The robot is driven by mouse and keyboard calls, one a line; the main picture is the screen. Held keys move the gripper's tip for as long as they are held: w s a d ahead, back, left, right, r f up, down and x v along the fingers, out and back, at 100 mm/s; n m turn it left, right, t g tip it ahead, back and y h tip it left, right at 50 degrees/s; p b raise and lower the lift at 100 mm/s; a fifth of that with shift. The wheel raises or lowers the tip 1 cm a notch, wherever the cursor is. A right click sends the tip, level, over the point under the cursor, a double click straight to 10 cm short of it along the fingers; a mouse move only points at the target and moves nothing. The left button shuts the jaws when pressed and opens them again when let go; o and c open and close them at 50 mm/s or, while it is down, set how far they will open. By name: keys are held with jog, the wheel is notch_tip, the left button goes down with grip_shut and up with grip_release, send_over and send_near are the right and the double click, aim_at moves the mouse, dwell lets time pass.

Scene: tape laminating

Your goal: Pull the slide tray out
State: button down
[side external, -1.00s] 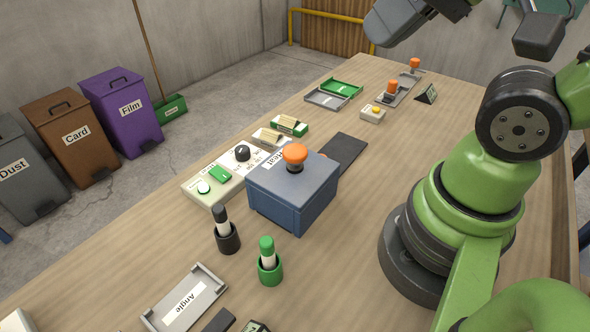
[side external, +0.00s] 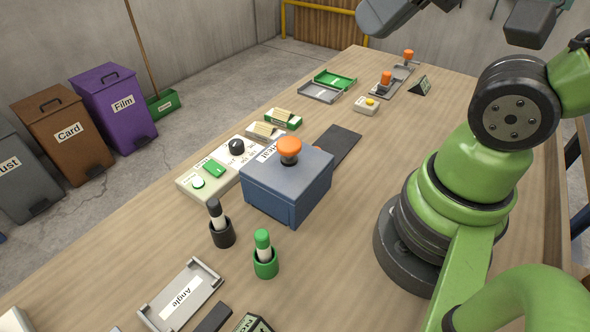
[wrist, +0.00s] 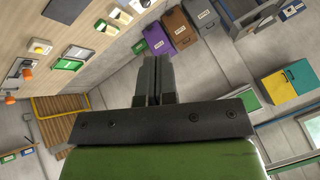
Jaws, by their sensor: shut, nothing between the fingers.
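No part is labelled as the slide tray, so I cannot tell which it is. A blue-grey heat box (side external: 285,188) with an orange knob (side external: 289,148) stands mid-table. A flat dark strip (side external: 338,146) lies behind it. Farther back, a grey slide plate (side external: 386,87) carries orange knobs. An orange knob (wrist: 27,72) also shows at the left of the wrist view. My gripper (wrist: 152,62) is shut and empty in the wrist view, well above the table and apart from everything on it. In the side view its fingertips are out of frame.
Green and black pots (side external: 265,262) and an Angle tray (side external: 180,295) are in front of the box. A control panel (side external: 208,176), small boxes, green and grey trays (side external: 334,79) and a yellow button (side external: 370,101) are farther back.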

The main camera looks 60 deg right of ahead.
jog(key=c, duration=1.3)
grip_release()
jog(key=shift+w, duration=0.15)
jog(key=shift+o, duration=0.7)
jog(key=w+d+f+m+g, duration=0.2)
jog(key=w+g, duration=0.1)
jog(key=w, duration=0.3)
jog(key=shift+d, duration=0.35)
jog(key=m+g+y, duration=0.2)
jog(key=m+g, duration=0.3)
jog(key=g, duration=0.2)
send_over(316, 148)
jog(key=w+d, duration=0.4)
jog(key=d, duration=0.3)
notch_tip(316, 148, down, 18)
jog(key=x, duration=0.9)
jog(key=shift+w+a+f, duration=0.15)
jog(key=shift+f, duration=0.3)
